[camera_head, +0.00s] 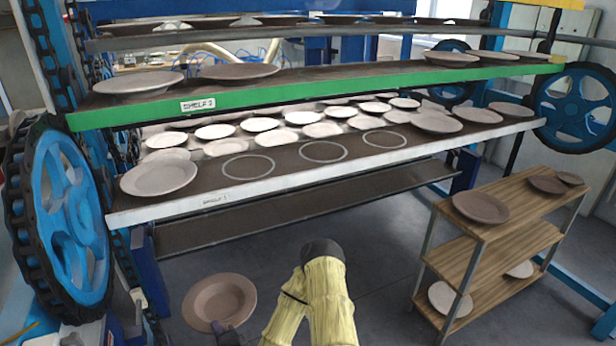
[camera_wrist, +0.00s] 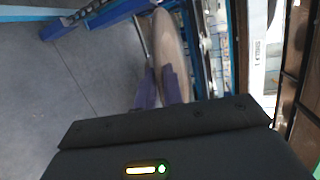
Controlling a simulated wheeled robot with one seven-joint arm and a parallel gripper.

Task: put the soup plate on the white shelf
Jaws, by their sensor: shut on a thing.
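The soup plate (camera_head: 219,303) is round and brown, in the lower middle of the head view. My gripper (camera_head: 228,328) is shut on the near rim of the plate and holds it in the air, below and in front of the shelves. In the wrist view the plate (camera_wrist: 177,52) shows nearly edge-on between the two fingers of my gripper (camera_wrist: 160,85). The white shelf (camera_head: 330,177), labelled as a shelf at its front edge, bears a pale plate at its left end, several plates farther back, and three empty ring marks along its front.
A green-edged shelf (camera_head: 320,92) with plates is above the white one. A dark lower shelf (camera_head: 300,205) is below it. A blue chain wheel (camera_head: 66,225) stands at the left, another (camera_head: 577,108) at the right. A wooden rack (camera_head: 500,230) with plates stands at the right.

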